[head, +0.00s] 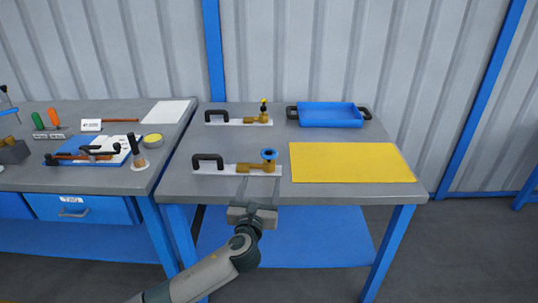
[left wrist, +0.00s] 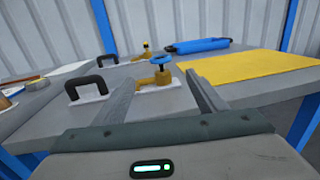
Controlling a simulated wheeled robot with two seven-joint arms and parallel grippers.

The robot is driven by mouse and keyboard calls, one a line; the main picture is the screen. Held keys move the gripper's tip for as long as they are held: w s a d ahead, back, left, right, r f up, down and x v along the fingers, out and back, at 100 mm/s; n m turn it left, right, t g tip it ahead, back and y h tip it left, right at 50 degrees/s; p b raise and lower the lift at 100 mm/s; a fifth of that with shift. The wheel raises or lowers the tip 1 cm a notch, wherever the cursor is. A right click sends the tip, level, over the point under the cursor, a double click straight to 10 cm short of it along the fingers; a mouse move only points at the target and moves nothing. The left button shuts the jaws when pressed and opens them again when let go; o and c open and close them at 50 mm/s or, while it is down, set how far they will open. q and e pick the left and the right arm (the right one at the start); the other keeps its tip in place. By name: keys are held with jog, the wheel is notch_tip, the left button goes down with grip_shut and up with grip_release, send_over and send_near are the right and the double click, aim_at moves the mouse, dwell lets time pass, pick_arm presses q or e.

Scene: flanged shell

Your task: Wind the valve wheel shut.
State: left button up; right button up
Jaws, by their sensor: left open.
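A valve with a blue wheel (head: 269,154) on a brass body (head: 258,168) is mounted on a white plate (head: 230,170) near the front of the grey table. A black handle (head: 207,161) stands at the plate's left end. In the left wrist view the blue wheel (left wrist: 160,62) shows tilted above the brass body (left wrist: 155,82), seen between my fingers. My left gripper (head: 257,187) is open and empty at the table's front edge, on the near side of the valve and apart from the wheel. My right gripper is not in view.
A second valve (head: 258,116) with a yellow and black top stands behind, on its own plate. A blue tray (head: 331,116) with black handles is at the back right. A yellow mat (head: 350,162) lies to the right. A bench with tools (head: 95,150) is at the left.

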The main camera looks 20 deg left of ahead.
pick_arm(q)
jog(key=shift+w+r, duration=0.1)
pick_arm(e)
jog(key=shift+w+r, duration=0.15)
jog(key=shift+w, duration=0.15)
